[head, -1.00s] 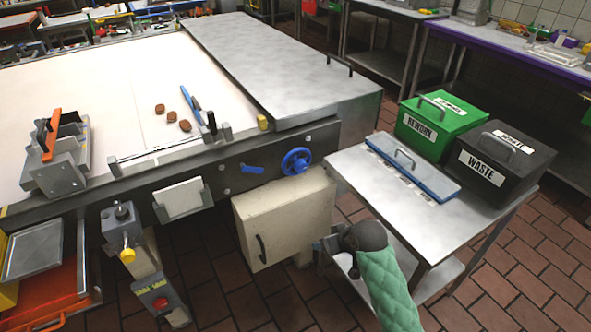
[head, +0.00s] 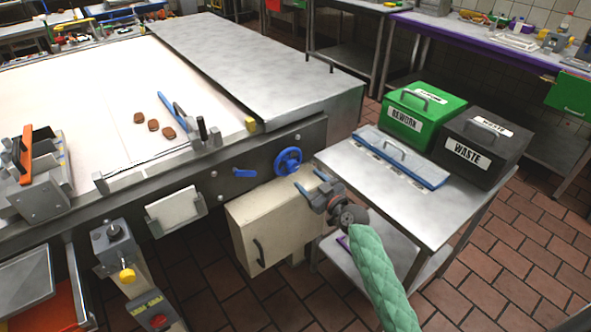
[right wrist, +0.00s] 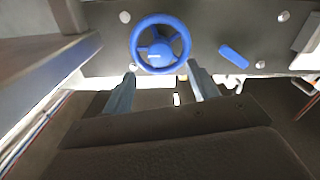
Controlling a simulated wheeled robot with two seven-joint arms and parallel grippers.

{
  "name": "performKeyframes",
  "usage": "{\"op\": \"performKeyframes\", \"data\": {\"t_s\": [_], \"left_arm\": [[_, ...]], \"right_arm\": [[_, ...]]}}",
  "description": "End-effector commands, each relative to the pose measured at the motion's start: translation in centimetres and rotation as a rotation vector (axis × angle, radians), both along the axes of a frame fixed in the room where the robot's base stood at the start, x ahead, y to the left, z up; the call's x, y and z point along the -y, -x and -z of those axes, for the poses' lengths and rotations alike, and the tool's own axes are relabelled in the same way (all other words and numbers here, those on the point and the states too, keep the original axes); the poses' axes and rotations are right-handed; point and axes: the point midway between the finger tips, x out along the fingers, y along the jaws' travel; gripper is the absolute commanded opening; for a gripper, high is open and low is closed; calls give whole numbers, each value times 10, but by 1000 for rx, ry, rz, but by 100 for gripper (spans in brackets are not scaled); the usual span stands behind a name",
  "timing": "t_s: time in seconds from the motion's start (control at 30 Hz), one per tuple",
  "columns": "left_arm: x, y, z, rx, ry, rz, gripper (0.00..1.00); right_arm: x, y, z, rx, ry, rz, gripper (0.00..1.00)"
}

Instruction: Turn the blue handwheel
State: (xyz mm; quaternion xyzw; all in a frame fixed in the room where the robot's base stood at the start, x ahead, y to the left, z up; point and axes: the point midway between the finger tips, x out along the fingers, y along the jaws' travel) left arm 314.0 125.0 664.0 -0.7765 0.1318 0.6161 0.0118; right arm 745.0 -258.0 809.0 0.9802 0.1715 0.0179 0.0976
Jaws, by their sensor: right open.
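The blue handwheel (head: 288,161) is mounted on the dark side panel of the conveyor machine, near its right end. It is a round rim with spokes, and it also shows in the right wrist view (right wrist: 160,18) at the top centre. My right gripper (head: 311,186) is open and empty, just below and to the right of the handwheel in the head view. In the right wrist view its two fingers (right wrist: 160,84) point toward the wheel, one on each side of its lower part. I cannot tell whether they touch the rim. My left gripper is not in view.
A blue lever (head: 244,173) sits left of the wheel on the panel. A cream cabinet (head: 275,225) is below it. A steel side table (head: 345,165) stands close on the right, with a green rework bin (head: 412,118) and a black waste bin (head: 480,150).

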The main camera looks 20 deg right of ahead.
Motion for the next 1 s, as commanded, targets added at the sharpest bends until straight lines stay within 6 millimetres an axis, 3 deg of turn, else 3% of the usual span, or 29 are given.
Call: {"op": "performKeyframes", "data": {"t_s": [0.5,0.9,1.0], "left_arm": [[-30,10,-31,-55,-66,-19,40],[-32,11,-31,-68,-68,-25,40],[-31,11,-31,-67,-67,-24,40]], "right_arm": [[-22,-61,-1,-3,-2,-1,59],[-25,-68,0,-3,-1,-2,59],[-25,-68,0,-3,-1,-2,42]]}}
